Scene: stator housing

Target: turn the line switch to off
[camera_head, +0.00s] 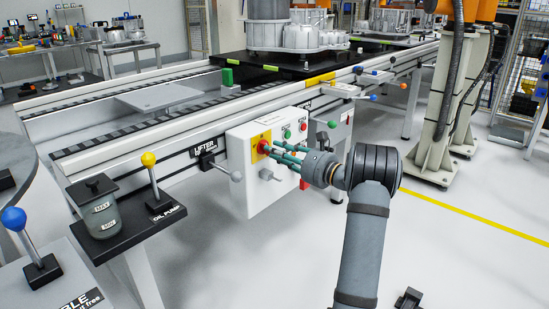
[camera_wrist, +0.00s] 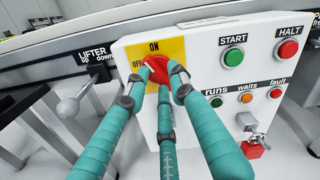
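The line switch (camera_wrist: 158,69) is a red rotary knob on a yellow plate (camera_wrist: 179,47) marked ON at the top and OFF at the left. It sits on the front of a white control box (camera_head: 241,158). A pale mark shows on the knob's left part; its exact angle is hard to tell. My gripper (camera_wrist: 159,76) has teal fingers around the knob from the left, right and below, with the tips seemingly touching it. The fingertips partly cover the knob. In the head view my gripper (camera_head: 267,150) reaches the box from the right.
Green START (camera_wrist: 233,57) and red HALT (camera_wrist: 287,49) buttons are right of the switch, above several lamps. A red padlock (camera_wrist: 254,147) hangs lower right. The lifter lever (camera_wrist: 70,105) stands left of the box. The oil pump lever (camera_head: 152,178) is nearer.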

